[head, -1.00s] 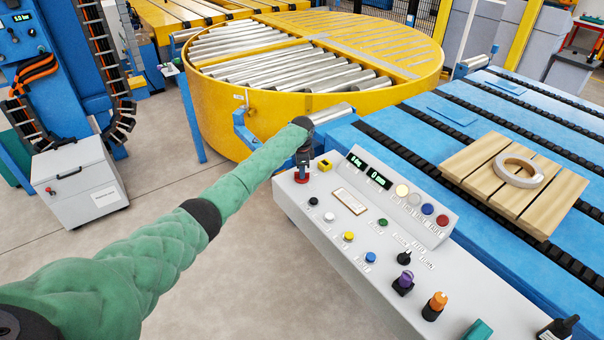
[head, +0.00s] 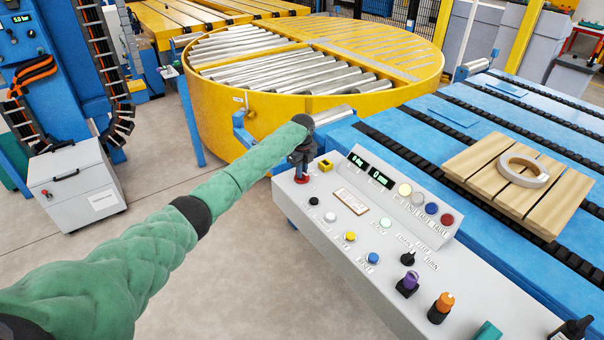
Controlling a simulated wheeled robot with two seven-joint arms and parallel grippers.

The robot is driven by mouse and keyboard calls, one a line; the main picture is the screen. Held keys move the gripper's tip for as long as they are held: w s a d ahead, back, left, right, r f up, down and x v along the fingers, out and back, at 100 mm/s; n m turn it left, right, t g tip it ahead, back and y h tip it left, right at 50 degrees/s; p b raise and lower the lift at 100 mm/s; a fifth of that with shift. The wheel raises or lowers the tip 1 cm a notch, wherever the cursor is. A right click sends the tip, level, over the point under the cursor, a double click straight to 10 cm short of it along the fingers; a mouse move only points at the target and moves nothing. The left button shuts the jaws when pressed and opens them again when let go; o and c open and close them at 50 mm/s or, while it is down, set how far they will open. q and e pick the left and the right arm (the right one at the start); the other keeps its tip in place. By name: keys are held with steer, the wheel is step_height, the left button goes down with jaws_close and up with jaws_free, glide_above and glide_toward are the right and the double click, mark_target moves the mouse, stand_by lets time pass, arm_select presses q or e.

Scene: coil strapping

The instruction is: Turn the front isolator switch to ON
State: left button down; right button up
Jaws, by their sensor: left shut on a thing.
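The grey control panel (head: 330,228) stands at the centre right. A red knob (head: 301,179) sits at its far left corner, apparently the front isolator switch. My left gripper (head: 301,172) reaches down over this knob from above and is shut on it. The gripper and wrist hide most of the knob, so its pointer and its ON or OFF marks cannot be read. My right gripper is not in view.
Beside the knob is a yellow block (head: 325,165). Several buttons, a black selector (head: 408,258), a purple knob (head: 408,283) and an orange knob (head: 441,307) line the panel. Behind are a yellow roller turntable (head: 225,105) and a blue conveyor (head: 420,147) with a wooden pallet (head: 485,180).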

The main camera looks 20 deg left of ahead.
arm_select(q)
steer(key=shift+r+m+b, duration=0.15)
steer(key=shift+m+b, duration=0.15)
steer(key=shift+m, duration=0.7)
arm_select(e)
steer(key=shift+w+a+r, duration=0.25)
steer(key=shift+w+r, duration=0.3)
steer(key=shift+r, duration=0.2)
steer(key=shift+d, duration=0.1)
arm_select(q)
steer(key=c, duration=1.4)
jaws_free()
steer(key=shift+c, duration=0.2)
